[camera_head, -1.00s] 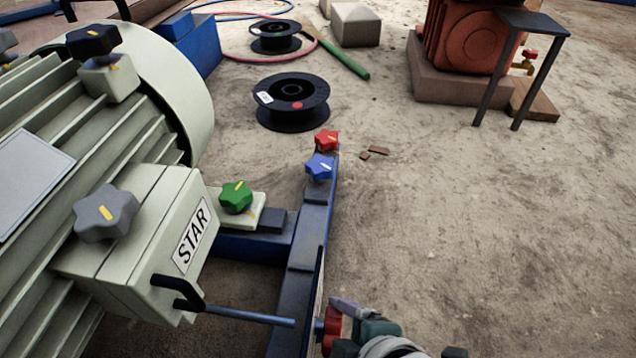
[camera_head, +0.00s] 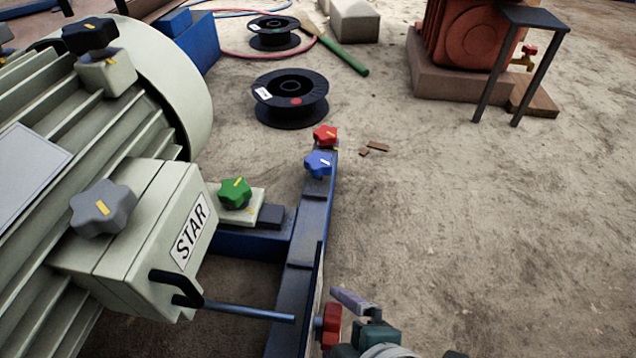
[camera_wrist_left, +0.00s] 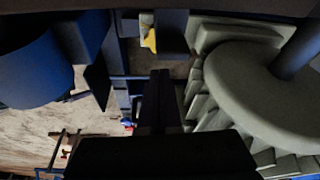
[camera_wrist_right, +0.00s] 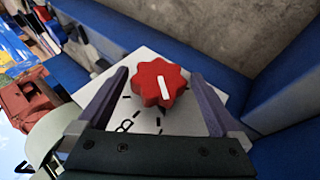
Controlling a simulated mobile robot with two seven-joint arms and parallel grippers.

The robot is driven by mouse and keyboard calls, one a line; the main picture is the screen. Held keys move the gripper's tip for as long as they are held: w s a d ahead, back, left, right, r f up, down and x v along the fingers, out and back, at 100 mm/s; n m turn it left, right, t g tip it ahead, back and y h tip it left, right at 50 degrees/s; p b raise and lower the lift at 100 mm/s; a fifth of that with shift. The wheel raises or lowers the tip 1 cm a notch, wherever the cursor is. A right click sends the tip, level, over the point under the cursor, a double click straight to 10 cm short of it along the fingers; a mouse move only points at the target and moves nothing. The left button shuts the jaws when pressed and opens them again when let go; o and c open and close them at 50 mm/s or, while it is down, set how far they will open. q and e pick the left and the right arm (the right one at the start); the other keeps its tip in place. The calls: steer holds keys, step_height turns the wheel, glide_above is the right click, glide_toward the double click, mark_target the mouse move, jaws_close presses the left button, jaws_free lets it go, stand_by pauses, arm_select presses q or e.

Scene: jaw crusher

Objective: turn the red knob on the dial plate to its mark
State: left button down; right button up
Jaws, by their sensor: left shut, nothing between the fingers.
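The red knob (camera_wrist_right: 160,82) with a white pointer line sits on a white dial plate (camera_wrist_right: 122,108) with black tick marks and a letter, in the right wrist view. The knob also shows at the bottom of the head view (camera_head: 331,326), on the plate seen nearly edge-on (camera_head: 316,300). My right gripper (camera_wrist_right: 160,76) is open, one finger on each side of the knob, with visible gaps to it. It shows in the head view too (camera_head: 350,314). My left gripper (camera_wrist_left: 160,76) is shut and empty in its dark wrist view; it is outside the head view.
Another red knob (camera_head: 325,135) and a blue knob (camera_head: 319,163) sit on the blue beam (camera_head: 308,215). A green knob (camera_head: 235,192) and a grey knob (camera_head: 103,207) are at the large grey machine (camera_head: 150,255). A rod (camera_head: 245,312) reaches toward the plate.

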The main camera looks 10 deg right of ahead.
steer(key=shift+r, duration=0.15)
steer(key=shift+s+r+p, duration=0.15)
steer(key=shift+r+p, duration=0.15)
steer(key=shift+p, duration=0.15)
steer(key=p+v, duration=0.8)
steer(key=v, duration=0.1)
steer(key=shift+s, duration=0.15)
